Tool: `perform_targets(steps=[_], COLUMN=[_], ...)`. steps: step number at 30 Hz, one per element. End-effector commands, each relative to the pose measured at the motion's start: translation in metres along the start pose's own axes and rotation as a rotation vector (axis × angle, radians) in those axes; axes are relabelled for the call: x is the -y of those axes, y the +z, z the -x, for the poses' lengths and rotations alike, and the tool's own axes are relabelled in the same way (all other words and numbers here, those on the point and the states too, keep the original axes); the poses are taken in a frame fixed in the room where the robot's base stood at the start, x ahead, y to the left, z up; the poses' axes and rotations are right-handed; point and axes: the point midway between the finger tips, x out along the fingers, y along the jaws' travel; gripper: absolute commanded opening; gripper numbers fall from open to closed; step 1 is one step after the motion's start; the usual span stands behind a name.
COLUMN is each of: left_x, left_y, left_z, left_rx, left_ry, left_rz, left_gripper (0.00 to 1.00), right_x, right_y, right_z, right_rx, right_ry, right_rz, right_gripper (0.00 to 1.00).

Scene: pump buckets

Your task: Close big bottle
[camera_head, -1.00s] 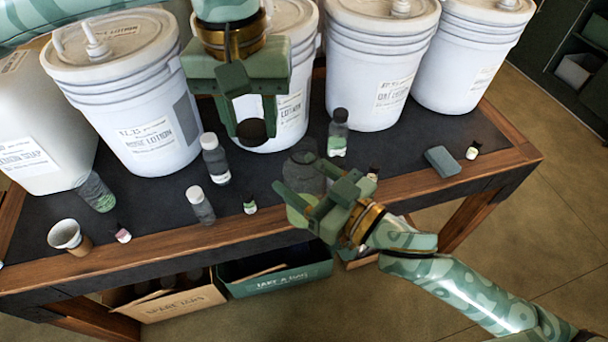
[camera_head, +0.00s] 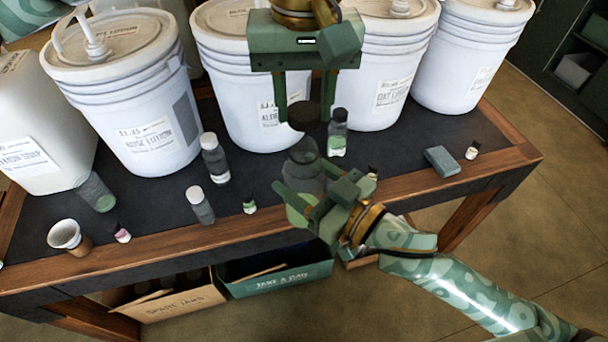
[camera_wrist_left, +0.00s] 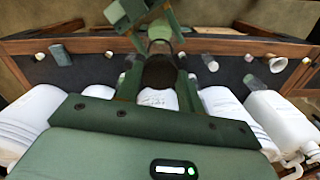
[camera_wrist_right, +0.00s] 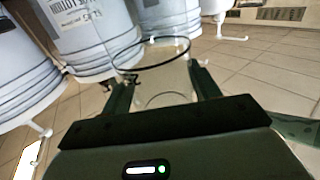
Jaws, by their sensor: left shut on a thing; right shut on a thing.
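The big bottle (camera_head: 304,170) is clear and grey with a green patch low down. It stands near the table's front edge, its neck open at the top. My right gripper (camera_head: 292,203) is shut around its body, which shows as clear walls with a round rim in the right wrist view (camera_wrist_right: 165,78). My left gripper (camera_head: 304,111) is shut on a dark round cap (camera_head: 304,117), held above the bottle's neck with a small gap in the head view. In the left wrist view the cap (camera_wrist_left: 159,73) partly hides the bottle (camera_wrist_left: 160,47).
White buckets (camera_head: 255,105) line the back of the table (camera_head: 255,225). A small dark-capped bottle (camera_head: 338,132) stands close behind right of the big bottle. Open boxes (camera_head: 275,278) sit below.

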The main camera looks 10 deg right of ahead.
Motion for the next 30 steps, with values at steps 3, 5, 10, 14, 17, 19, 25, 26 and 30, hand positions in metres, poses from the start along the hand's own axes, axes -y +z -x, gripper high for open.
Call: perform_targets(steps=[3,5,10,14,17,19,25,26,30], left_x=[0.0,0.0,0.0,0.0,0.0,0.0,0.0,0.0,0.0], left_y=[0.0,0.0,0.0,0.0,0.0,0.0,0.001,0.001,0.001], left_z=[-0.012,-0.017,-0.025,-0.026,-0.026,-0.026,-0.025,-0.025,-0.025], left_rx=[0.003,0.002,0.0,0.0,0.0,-0.001,-0.003,-0.003,-0.003], left_ry=[0.001,0.001,0.001,0.001,0.001,0.0,-0.001,-0.001,-0.001], left_rz=[-0.001,-0.001,0.0,0.0,0.0,0.0,0.0,0.0,0.0], left_gripper=[0.17,0.17,0.17,0.17,0.17,0.17,0.17,0.17,0.17], right_x=[0.0,0.0,0.0,0.0,0.0,0.0,0.0,0.0,0.0], right_y=[0.0,0.0,0.0,0.0,0.0,0.0,0.0,0.0,0.0], right_z=[0.0,0.0,0.0,0.0,0.0,0.0,0.0,0.0,0.0], right_rx=[-0.001,-0.001,-0.001,-0.001,-0.001,-0.001,-0.001,-0.001,-0.001], right_ry=[0.0,0.0,0.0,0.0,0.0,0.0,0.0,0.0,0.0], right_rz=[0.0,0.0,0.0,0.0,0.0,0.0,0.0,0.0,0.0], right_gripper=[0.2,0.2,0.2,0.2,0.2,0.2,0.2,0.2,0.2])
